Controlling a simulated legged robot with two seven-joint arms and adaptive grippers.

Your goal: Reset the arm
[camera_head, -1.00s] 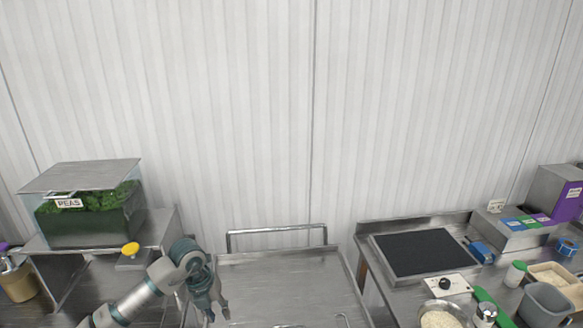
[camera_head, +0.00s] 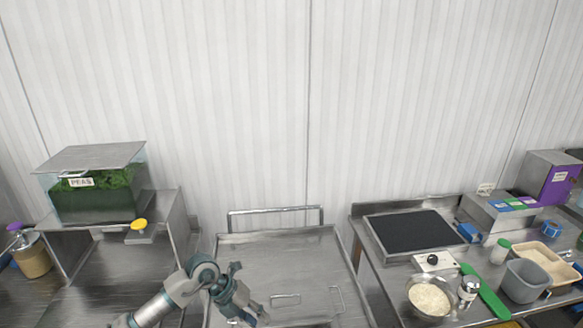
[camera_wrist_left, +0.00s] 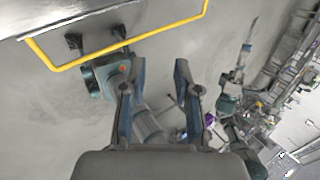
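My left arm comes in from the lower left of the head view. Its gripper (camera_head: 254,318) is over the left part of the steel cart (camera_head: 290,240), near the bottom edge of the picture. In the left wrist view the two fingers of this gripper (camera_wrist_left: 155,85) stand apart with nothing between them. My right gripper does not show in the head view, and I cannot make it out for sure in the wrist view.
A glass bin of peas (camera_head: 98,198) stands on a steel stand at the left. At the right, a counter holds a black pad (camera_head: 412,232), a bowl of rice (camera_head: 430,299), a green-handled tool (camera_head: 486,292) and a grey tub (camera_head: 525,281). The cart's middle is mostly clear.

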